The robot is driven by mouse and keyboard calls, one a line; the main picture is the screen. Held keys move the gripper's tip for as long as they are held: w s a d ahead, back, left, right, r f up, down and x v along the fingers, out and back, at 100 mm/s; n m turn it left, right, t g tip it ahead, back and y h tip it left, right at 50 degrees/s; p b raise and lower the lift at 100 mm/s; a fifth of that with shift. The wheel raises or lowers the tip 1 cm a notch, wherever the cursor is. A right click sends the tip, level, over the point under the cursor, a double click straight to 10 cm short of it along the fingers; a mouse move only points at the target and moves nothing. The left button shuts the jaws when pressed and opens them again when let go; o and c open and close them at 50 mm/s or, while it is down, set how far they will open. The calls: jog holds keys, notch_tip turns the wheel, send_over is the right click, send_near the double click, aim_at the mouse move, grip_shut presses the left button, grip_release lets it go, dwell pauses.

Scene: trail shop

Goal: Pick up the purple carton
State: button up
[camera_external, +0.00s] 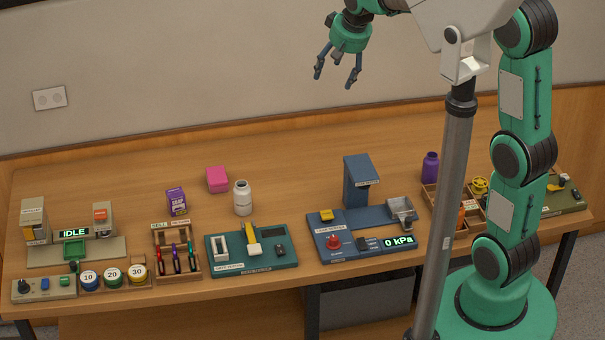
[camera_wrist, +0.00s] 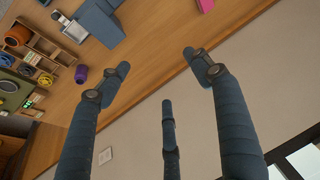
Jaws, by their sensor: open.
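The purple carton (camera_external: 176,201) stands upright on the left half of the wooden table, with pale lettering on its front. I cannot see the purple carton in the wrist view.
A pink box (camera_external: 217,179) and a white bottle (camera_external: 243,198) stand close to the carton's right. A tall blue stand (camera_external: 360,181) and a purple bottle (camera_external: 430,167) are further right. The table's back strip is clear.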

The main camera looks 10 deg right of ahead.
jog(key=w+a+f+p, duration=0.1)
jog(key=w+a+f, duration=0.25)
jog(key=a, duration=0.45)
jog(key=w+a+f, duration=0.3)
jog(key=a+f, duration=0.1)
jog(key=a, duration=0.3)
jog(key=w+a+f+p, duration=0.1)
jog(key=w+a+f, duration=0.25)
jog(key=a, duration=0.45)
jog(key=s+a+f+n+g+p, duration=0.1)
jog(key=s+a+f, duration=0.1)
jog(key=a+f, duration=1.5)
jog(key=a, duration=0.2)
jog(key=shift+a+g+y, duration=0.3)
jog(key=shift+a, duration=0.05)
jog(key=shift+s+f, duration=0.1)
jog(key=shift+f, duration=0.1)
send_over(177, 192)
jog(key=s+d, duration=0.1)
jog(key=shift+s+f, duration=0.15)
jog(key=shift+f, duration=3.85)
jog(key=shift+f, duration=0.15)
jog(key=shift+x, duration=2.45)
